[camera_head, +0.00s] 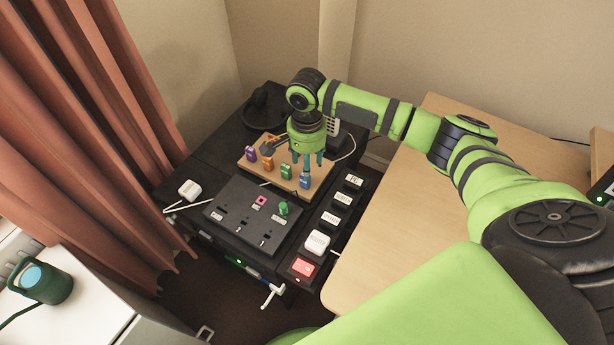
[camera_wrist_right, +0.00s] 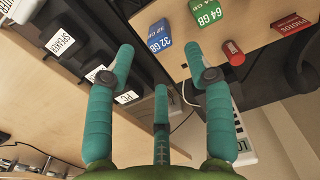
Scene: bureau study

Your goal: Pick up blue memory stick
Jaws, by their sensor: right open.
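The blue memory stick (camera_head: 305,182) stands at the front right end of a wooden board (camera_head: 318,177). In the right wrist view the blue stick (camera_wrist_right: 160,36), labelled 32 GB, is at the top, beyond the fingertips. My right gripper (camera_head: 307,160) is above the board, just behind the blue stick in the head view. Its teal fingers are spread and empty in the right wrist view (camera_wrist_right: 160,72); none is seen touching the stick. My left gripper is not in view.
Green (camera_head: 286,172), orange (camera_head: 267,163) and purple (camera_head: 250,153) sticks stand in a row beside the blue one. A red cylinder (camera_wrist_right: 233,53) is close to the gripper. A black labelled panel (camera_head: 230,218) lies in front. A wooden desk (camera_head: 385,220) is right.

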